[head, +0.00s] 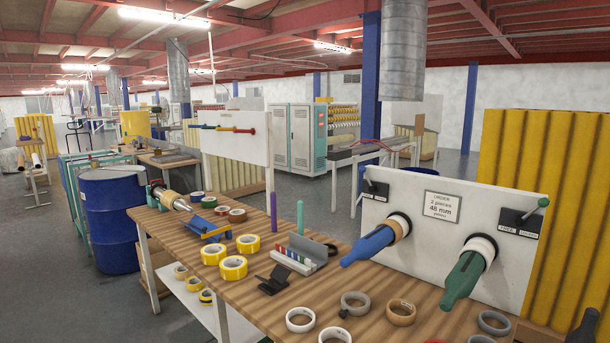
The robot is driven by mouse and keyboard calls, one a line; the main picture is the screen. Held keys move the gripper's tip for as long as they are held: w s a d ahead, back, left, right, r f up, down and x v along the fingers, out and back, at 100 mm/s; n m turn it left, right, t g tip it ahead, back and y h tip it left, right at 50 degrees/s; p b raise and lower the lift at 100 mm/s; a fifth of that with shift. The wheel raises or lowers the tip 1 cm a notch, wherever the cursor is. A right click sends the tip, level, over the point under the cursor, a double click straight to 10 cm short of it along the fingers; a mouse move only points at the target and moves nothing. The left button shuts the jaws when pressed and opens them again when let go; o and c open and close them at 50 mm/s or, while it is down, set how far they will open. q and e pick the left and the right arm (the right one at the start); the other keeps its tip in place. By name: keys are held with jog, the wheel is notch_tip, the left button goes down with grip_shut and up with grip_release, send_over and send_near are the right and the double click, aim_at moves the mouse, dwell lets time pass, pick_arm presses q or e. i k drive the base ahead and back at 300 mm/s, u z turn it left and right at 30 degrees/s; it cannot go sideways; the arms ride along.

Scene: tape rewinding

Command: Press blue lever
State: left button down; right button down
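A small blue-tipped lever (369,178) sticks out of a black mount at the upper left of a white panel (405,267) on the workbench. Below it a blue cone (368,245) points out to the left from a tan tape core. A matching lever with a green tip (537,208) sits on a black mount at the panel's upper right. A green cone (462,281) points down from the right spindle.
The wooden bench (270,303) holds several tape rolls, a black dispenser (273,281) and a marker rack (293,259). Grey, white and tan rolls lie before the panel. A dark shape (583,328) at the lower right edge is unclear. A blue drum (109,220) stands at left.

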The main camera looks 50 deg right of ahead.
aim_at(372, 188)
jog(key=u, duration=0.25)
jog(key=i, duration=2.05)
jog(key=z, duration=0.55)
jog(key=i, duration=0.85)
jog(key=z, duration=1.6)
jog(key=i, duration=0.7)
jog(key=z, duration=0.55)
